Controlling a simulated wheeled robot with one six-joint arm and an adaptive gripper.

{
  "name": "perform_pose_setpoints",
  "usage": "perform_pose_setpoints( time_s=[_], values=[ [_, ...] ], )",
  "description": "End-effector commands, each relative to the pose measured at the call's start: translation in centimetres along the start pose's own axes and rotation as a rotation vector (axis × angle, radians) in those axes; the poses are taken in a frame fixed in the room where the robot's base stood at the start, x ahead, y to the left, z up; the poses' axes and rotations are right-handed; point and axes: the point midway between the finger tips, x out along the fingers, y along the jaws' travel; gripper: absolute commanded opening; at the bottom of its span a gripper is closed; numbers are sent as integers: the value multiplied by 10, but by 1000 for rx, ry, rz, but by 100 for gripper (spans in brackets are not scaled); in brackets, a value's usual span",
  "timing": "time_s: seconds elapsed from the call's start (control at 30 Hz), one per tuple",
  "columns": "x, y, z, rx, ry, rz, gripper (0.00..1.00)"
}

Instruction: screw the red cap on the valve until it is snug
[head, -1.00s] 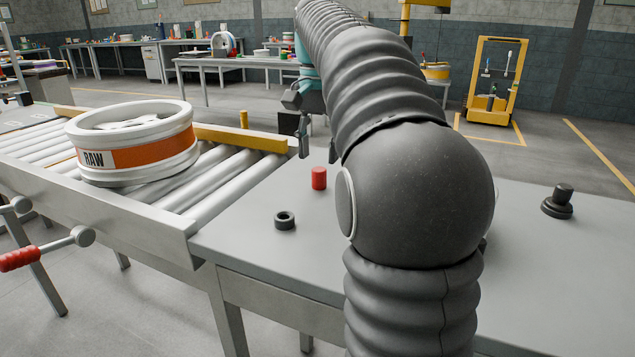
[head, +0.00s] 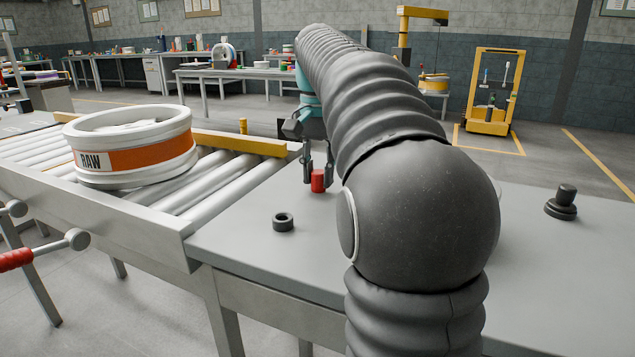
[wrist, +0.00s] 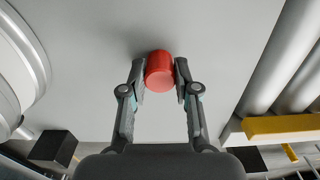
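The red cap (head: 317,182) stands upright on the grey table (head: 240,246). My gripper (head: 318,176) is down at the cap with one finger on each side of it. In the wrist view the cap (wrist: 159,71) sits between the two fingertips (wrist: 159,76), which look closed against its sides with no clear gap. The cap still appears to rest on the table. No valve can be made out for certain. A white round rim (wrist: 22,60) at the left of the wrist view may belong to a wheel, hidden behind my arm in the head view.
A dark ring (head: 283,222) lies on the table in front of the cap. A black knobbed piece (head: 562,203) stands at the right. A wheel marked RAW (head: 130,158) lies on the roller conveyor (head: 195,190) at left, with a yellow rail (head: 240,139) behind.

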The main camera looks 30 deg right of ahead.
Motion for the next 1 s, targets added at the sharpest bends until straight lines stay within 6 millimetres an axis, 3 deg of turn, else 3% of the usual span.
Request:
perform_pose_setpoints(
  time_s=[0.13, 0.17, 0.27, 1.0],
  values=[
    [0, 0, 0, 0, -1, 1, 0],
    [0, 0, 0, 0, -1, 0, 24],
    [1, 0, 0, 0, -1, 1, 0],
    [-27, 0, 0, 0, 0, 0, 0]
  ],
)
